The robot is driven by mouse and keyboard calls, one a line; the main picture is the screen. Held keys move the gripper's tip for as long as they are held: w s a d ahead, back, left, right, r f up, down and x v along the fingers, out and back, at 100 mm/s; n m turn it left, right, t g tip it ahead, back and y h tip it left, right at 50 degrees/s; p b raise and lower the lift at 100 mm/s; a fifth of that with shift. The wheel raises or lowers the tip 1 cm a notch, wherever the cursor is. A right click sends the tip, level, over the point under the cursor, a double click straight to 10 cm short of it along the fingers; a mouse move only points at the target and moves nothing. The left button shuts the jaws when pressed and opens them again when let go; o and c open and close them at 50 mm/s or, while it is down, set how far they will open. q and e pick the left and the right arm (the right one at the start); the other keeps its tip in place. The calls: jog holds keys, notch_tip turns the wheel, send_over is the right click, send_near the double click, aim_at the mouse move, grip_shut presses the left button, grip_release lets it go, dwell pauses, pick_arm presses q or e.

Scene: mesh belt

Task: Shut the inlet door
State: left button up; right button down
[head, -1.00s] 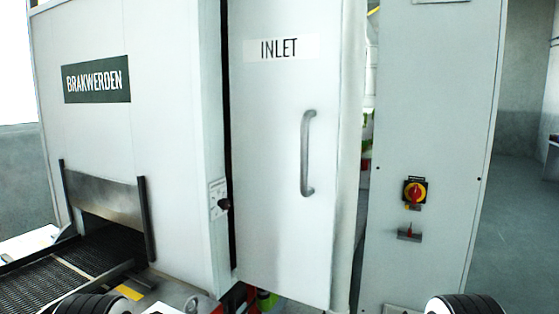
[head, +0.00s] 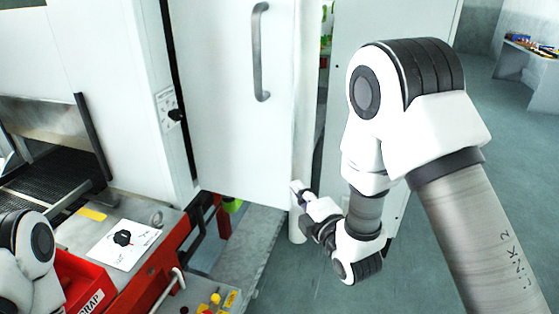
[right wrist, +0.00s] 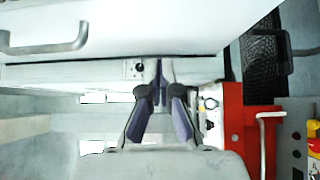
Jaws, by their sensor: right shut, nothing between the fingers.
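The inlet door (head: 235,110) is a tall white panel with a grey bar handle (head: 260,50) near its right edge. It stands ajar: its right edge is apart from the grey cabinet, with a gap showing things behind. My right gripper (head: 298,190) is shut and empty at the door's lower right edge, well below the handle. I cannot tell if it touches the door. In the right wrist view the shut fingers (right wrist: 160,75) are just below the door panel (right wrist: 150,25), with the handle (right wrist: 45,45) at upper left. My left gripper is out of view.
A red frame with a white control plate (head: 123,238) and a red scrap bin (head: 85,285) stands at lower left. The mesh belt (head: 50,150) is at the left. The grey cabinet (head: 335,130) is behind my right arm. Open floor lies at the right.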

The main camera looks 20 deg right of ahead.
jog(key=p, duration=0.4)
send_near(279, 154)
jog(key=w+a, duration=0.2)
jog(key=a, duration=0.1)
jog(key=w, duration=0.1)
jog(key=w+d+p, duration=0.2)
jog(key=w, duration=0.1)
jog(key=shift+d+r, duration=0.1)
jog(key=shift+w+d, duration=0.1)
jog(key=shift+w, duration=0.05)
